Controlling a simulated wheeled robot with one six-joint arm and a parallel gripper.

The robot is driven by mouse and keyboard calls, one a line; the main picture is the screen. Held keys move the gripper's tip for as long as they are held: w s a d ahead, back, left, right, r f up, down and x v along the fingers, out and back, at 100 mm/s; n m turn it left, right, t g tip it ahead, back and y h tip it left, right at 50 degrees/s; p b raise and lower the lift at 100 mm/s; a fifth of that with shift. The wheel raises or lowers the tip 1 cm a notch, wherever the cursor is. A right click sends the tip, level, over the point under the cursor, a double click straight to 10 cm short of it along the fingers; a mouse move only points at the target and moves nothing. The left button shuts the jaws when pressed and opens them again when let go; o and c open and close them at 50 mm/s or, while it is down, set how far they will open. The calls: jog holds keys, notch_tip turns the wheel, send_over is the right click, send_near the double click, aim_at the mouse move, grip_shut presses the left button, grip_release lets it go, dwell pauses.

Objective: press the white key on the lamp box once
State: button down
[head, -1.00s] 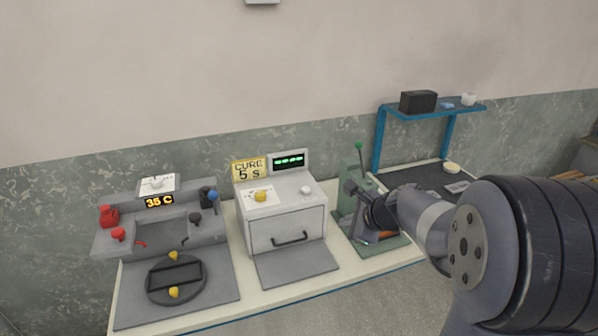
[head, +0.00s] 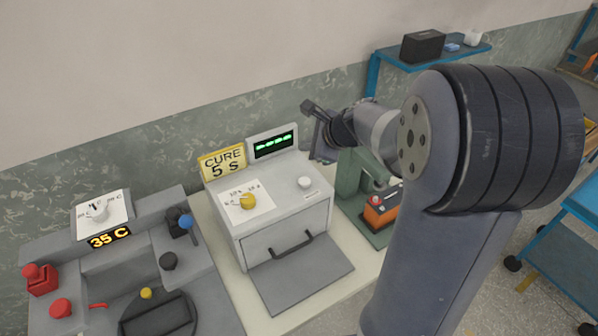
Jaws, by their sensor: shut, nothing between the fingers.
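The lamp box (head: 286,214) is a grey cabinet on the bench, with a handled drawer front and a yellow knob (head: 247,201) on top. Its white key (head: 305,182) is a small round button on the right of the top face, in plain view. A green-lit display (head: 273,144) and a yellow "CURE 5 S" sign (head: 222,162) stand at its back edge. My gripper (head: 308,106) is up at the box's back right, above and behind the white key and apart from it. Its fingers are shut and empty.
A green press (head: 350,172) with an orange and black device (head: 381,208) stands right of the box, partly behind my arm. A grey station with a "35 C" display (head: 109,238) is at the left. A blue shelf (head: 440,59) is on the wall.

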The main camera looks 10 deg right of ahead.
aim_at(308, 183)
jog(key=shift+s, duration=0.1)
dwell(0.3)
notch_tip(308, 183, down, 9)
jog(key=b, duration=0.8)
jog(key=shift+r, duration=0.1)
dwell(1.6)
jog(key=shift+f+b, duration=0.35)
jog(key=shift+f, duration=0.05)
jog(key=shift+f+b, duration=0.45)
jog(key=shift+f, duration=0.1)
dwell(0.6)
jog(key=shift+r, duration=0.15)
jog(key=shift+r+p, duration=0.85)
